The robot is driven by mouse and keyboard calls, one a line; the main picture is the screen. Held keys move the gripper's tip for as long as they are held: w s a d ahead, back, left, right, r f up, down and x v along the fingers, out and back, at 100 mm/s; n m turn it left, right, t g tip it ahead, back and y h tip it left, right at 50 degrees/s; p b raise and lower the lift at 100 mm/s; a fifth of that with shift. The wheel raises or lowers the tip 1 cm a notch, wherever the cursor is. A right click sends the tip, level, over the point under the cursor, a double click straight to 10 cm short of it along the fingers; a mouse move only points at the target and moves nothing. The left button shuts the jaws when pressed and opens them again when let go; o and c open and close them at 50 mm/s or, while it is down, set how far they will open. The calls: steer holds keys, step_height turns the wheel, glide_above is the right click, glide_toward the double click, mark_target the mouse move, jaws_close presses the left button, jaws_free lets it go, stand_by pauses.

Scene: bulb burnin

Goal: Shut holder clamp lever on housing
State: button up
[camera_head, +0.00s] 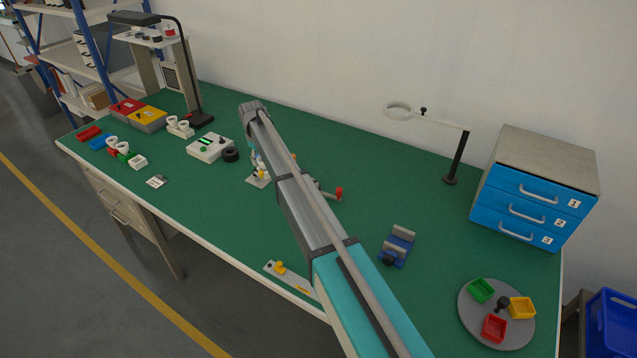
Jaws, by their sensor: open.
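My arm reaches across the table from the lower right, and its far end is at the upper middle. My gripper's fingers cannot be made out; they seem hidden behind the arm. A grey bar with a red-tipped lever (339,192) shows just right of the arm. The lever's red end stands up, and the rest of this fixture is hidden by the arm. Left of the arm, a small pale base with white and yellow parts (258,179) is partly covered. I cannot tell whether these two belong to one holder, or which part is the housing.
A blue fixture with grey jaws (397,248) stands right of the arm. A grey round tray (470,325) with coloured bins, a drawer cabinet (535,188) and a ring lamp (457,155) are at right. A grey meter box (210,148) is at left. Green table between is mostly clear.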

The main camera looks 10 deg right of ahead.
steer(key=shift+r+p, duration=4.1)
steer(key=shift+r, duration=0.25)
steer(key=s+d+f+m+b, duration=0.2)
steer(key=s+d, duration=0.7)
steer(key=s, duration=0.2)
steer(key=s+d+f+m+b, duration=0.2)
steer(key=s+d+f+b, duration=0.1)
steer(key=s+d, duration=0.6)
steer(key=shift+s+d+f+m, duration=0.15)
steer(key=shift+s+d+m, duration=0.2)
steer(key=shift+s, duration=0.65)
steer(key=shift+a, duration=0.1)
steer(key=s+d+m, duration=0.2)
steer(key=s+d, duration=0.2)
steer(key=s, duration=0.5)
steer(key=s+d+m, duration=0.2)
steer(key=s+d, duration=0.3)
steer(key=s, duration=0.5)
steer(key=shift+s, duration=0.3)
steer(key=shift+s, duration=0.1)
